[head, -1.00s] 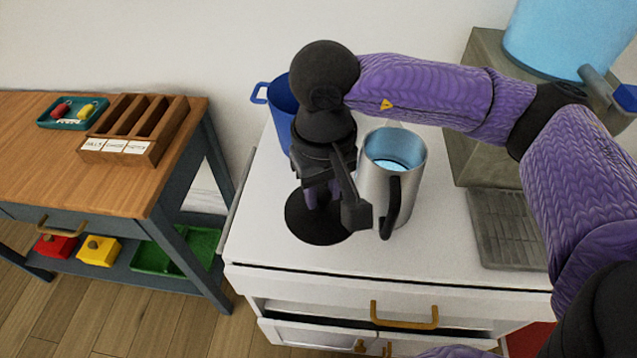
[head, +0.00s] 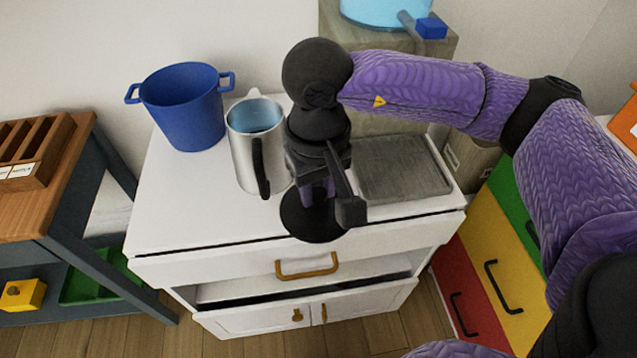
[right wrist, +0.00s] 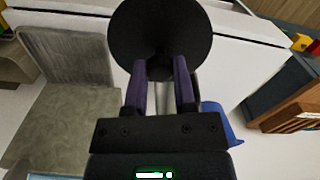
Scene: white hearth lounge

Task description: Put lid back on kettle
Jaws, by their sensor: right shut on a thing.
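The kettle (head: 243,158) is a silver jug with a black handle. It stands upright on the white cabinet top in the head view, its top open and bluish inside. The lid (head: 307,224) is a round black disc. My right gripper (head: 322,192) is shut on it, pointing down, and holds it to the right of and nearer than the kettle, apart from it. In the right wrist view the lid (right wrist: 160,32) sits at the tips of the purple fingers (right wrist: 160,80) and hides most of what lies beyond. My left gripper is not in view.
A blue pot (head: 185,115) stands behind and left of the kettle. A grey dispenser base with a drip tray (head: 405,170) is to the right, under a blue tank (head: 385,10). The white cabinet top (head: 180,210) is clear at front left. A wooden table (head: 50,195) stands at far left.

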